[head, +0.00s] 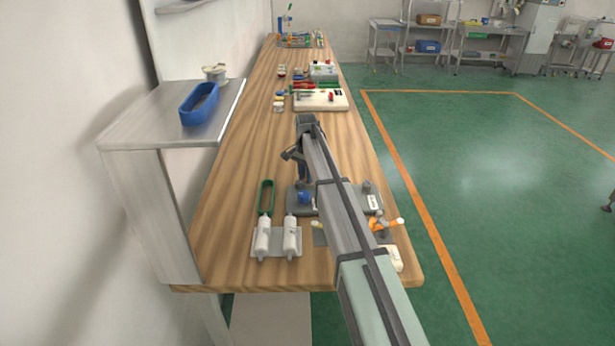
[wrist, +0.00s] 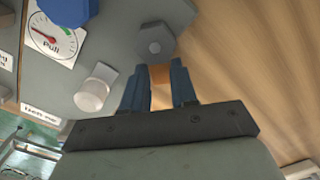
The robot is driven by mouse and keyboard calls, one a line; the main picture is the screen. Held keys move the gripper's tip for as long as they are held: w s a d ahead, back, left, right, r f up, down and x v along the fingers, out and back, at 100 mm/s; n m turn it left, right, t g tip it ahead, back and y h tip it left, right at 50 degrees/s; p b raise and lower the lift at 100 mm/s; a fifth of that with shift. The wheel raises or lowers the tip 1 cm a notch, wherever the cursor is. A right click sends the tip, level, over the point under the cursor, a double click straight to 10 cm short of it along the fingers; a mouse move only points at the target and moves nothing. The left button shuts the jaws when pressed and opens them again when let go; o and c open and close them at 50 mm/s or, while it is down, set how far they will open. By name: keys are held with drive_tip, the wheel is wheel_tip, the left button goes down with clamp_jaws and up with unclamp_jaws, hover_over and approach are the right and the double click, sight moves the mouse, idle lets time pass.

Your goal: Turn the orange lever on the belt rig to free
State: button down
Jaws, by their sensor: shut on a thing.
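The belt rig is a grey plate (head: 352,198) on the near part of the bench, with a blue knob (head: 304,197). In the wrist view its grey face (wrist: 110,50) fills the upper left. The orange lever (wrist: 161,88) shows between the blue fingers of my gripper (wrist: 160,85), just below a grey hex bolt (wrist: 155,47). My gripper is shut on the lever. In the head view my gripper (head: 303,178) points down at the rig's far left; the fingertips and the held lever are not clear there.
A gauge marked "Pull" (wrist: 50,40) and a pale cylindrical knob (wrist: 94,90) are beside my fingers. Another orange piece (head: 380,224) lies at the right. Bare wood (head: 245,160) is clear to the left.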

drive_tip(key=shift+w+a+n, duration=0.15)
drive_tip(key=shift+a+n, duration=0.1)
drive_tip(key=shift+n, duration=0.85)
drive_tip(key=shift+w+a+n, duration=0.15)
drive_tip(key=shift+a+n, duration=0.1)
drive_tip(key=shift+n, duration=0.85)
drive_tip(key=c, duration=0.9)
unclamp_jaws()
drive_tip(key=shift+r, duration=0.1)
wheel_tip(320, 180, up, 14)
drive_tip(key=shift+f, duration=0.15)
